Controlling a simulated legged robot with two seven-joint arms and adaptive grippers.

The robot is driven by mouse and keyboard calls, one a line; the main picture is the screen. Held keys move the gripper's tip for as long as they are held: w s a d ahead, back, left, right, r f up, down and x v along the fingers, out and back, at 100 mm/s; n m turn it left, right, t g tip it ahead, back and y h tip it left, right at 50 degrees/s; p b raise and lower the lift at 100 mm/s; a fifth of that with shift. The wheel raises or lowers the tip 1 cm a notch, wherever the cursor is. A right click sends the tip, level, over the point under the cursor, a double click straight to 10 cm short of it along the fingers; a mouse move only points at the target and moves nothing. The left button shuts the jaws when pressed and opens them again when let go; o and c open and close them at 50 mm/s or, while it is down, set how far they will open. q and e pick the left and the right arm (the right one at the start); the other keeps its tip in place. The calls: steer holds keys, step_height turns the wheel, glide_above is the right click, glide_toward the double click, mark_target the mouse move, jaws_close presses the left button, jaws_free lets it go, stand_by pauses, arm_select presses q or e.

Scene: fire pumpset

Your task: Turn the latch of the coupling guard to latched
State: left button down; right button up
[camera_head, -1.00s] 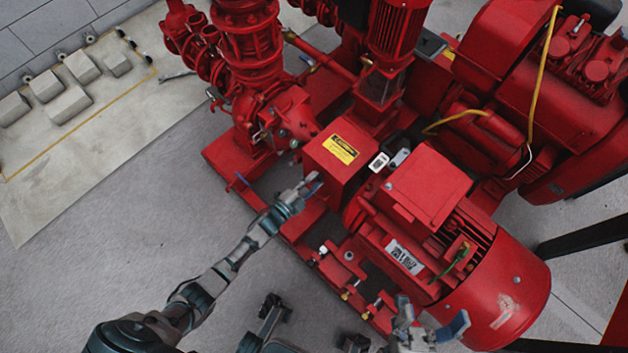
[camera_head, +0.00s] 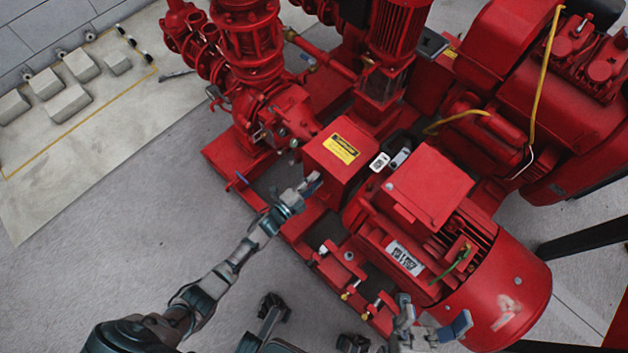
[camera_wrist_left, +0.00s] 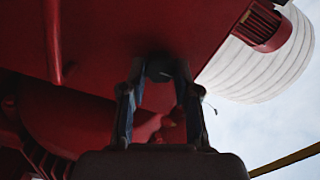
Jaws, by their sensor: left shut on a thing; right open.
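The coupling guard (camera_head: 328,168) is a red box with a yellow warning label on top, in the middle of the head view. My left gripper (camera_head: 312,183) is at the guard's near left side, its fingers shut on a small part there. In the left wrist view a dark, rounded latch (camera_wrist_left: 160,68) sits between the two fingertips against the red guard face (camera_wrist_left: 120,35). The fingers hide most of it, so I cannot tell its angle. My right gripper (camera_head: 432,322) is open and empty at the bottom, by the red motor.
The red motor (camera_head: 430,190) stands right of the guard. Red pump pipework (camera_head: 255,100) rises behind and to the left. Small valves (camera_head: 350,290) stick up from the base frame in front. The grey floor (camera_head: 130,240) at the left is clear.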

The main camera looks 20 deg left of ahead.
arm_select(q)
steer(key=c, duration=0.9)
jaws_free()
steer(key=shift+s+d+f, duration=0.15)
steer(key=shift+s+f, duration=0.1)
steer(key=shift+f, duration=0.15)
steer(key=shift+o, duration=0.3)
steer(key=shift+w+r, duration=0.1)
steer(key=shift+r, duration=0.05)
steer(key=shift+s+a, duration=0.25)
steer(key=shift+s, duration=0.15)
steer(key=v, duration=1.1)
steer(key=shift+s, duration=0.1)
